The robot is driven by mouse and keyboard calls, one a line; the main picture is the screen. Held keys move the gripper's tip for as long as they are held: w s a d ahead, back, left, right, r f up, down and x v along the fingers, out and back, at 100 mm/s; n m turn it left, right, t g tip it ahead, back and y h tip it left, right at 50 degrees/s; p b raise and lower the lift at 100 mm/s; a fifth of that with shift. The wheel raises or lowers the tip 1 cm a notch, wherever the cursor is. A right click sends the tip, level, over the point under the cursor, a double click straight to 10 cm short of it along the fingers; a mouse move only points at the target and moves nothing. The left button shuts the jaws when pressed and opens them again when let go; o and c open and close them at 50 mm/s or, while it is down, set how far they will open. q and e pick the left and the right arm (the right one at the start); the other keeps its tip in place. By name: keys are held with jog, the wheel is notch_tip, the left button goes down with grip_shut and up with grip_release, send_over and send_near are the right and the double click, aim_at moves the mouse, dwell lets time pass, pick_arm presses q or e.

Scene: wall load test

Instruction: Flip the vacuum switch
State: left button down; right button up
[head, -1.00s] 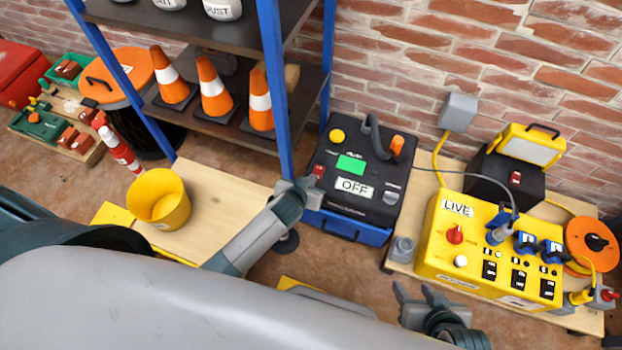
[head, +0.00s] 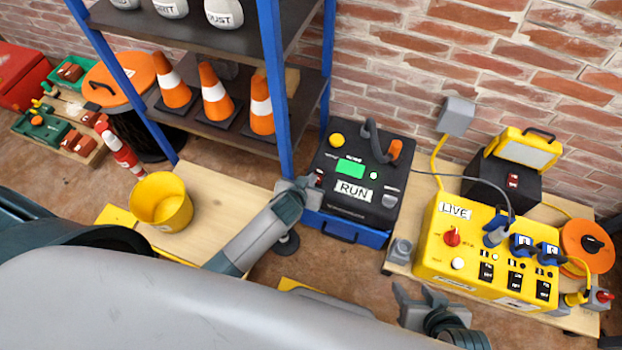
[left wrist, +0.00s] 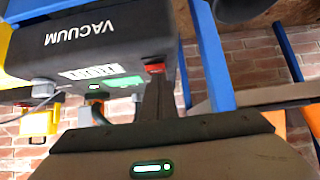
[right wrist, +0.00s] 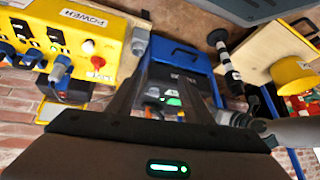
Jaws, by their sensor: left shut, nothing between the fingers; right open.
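The vacuum (head: 362,185) is a black box on a blue base, beside the shelf. Its label (head: 353,191) reads RUN, and a green panel (head: 350,167) and a small green light show on top. The red switch (head: 319,178) is at its left edge; in the left wrist view the red switch (left wrist: 155,69) is at the fingertips. My left gripper (head: 308,188) is shut and empty, its tips at or very near the switch; contact is hard to tell. My right gripper (head: 425,298) is open and empty, in front of the yellow power box.
A yellow power box (head: 435,262) labelled LIVE stands on a wooden board at the right, with plugs and a cable. A blue-post shelf (head: 277,90) holds orange cones close behind my left arm. A yellow bucket (head: 160,202) stands on a board at the left.

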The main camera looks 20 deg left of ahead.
jog(key=shift+d, duration=0.1)
pick_arm(q)
jog(key=r+p, duration=0.2)
jog(key=shift+w+r+p, duration=0.2)
jog(key=shift+p, duration=0.1)
pick_arm(e)
jog(key=s+d+f+g+h, duration=0.1)
jog(key=s+d+g+h, duration=0.15)
jog(key=s+d, duration=0.2)
pick_arm(q)
jog(key=shift+w+r+p, duration=0.15)
jog(key=shift+r+p, duration=0.7)
jog(key=shift+p, duration=0.05)
jog(key=s+r+p, duration=0.1)
jog(key=s+r, duration=0.4)
jog(key=r, duration=0.3)
jog(key=shift+s+p, duration=0.3)
jog(key=shift+p, duration=0.05)
pick_arm(e)
notch_tip(320, 180, down, 12)
jog(key=w+d, duration=0.1)
jog(key=shift+d+r+g, duration=0.2)
jog(key=shift+d+g, duration=0.15)
jog(key=shift+g, duration=0.1)
jog(key=shift+w+y, duration=0.15)
jog(key=shift+y, duration=0.1)
